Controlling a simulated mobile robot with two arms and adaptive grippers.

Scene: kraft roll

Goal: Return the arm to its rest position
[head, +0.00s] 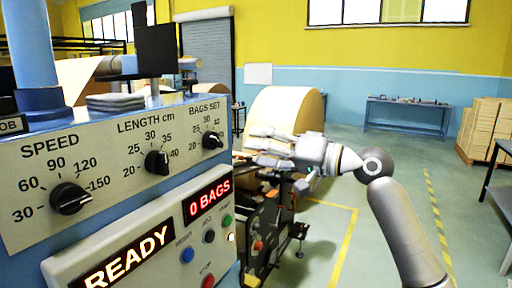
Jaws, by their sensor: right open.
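My right gripper (262,140) is in the middle of the head view, at the end of my right arm (405,225), which comes in from the lower right. Its fingers point left toward the control panel (110,165) and are apart and empty. The gripper appears clear of the panel face, to the right of the BAGS SET knob (212,141). The large kraft roll (285,109) stands behind the gripper. My left gripper is not in view.
The panel has a SPEED knob (70,199), a LENGTH knob (157,162), a READY display (128,254) and a "0 BAGS" display (208,201). Dark machine parts (268,235) lie below the gripper. A blue bench (405,104) and stacked cartons (482,128) stand behind.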

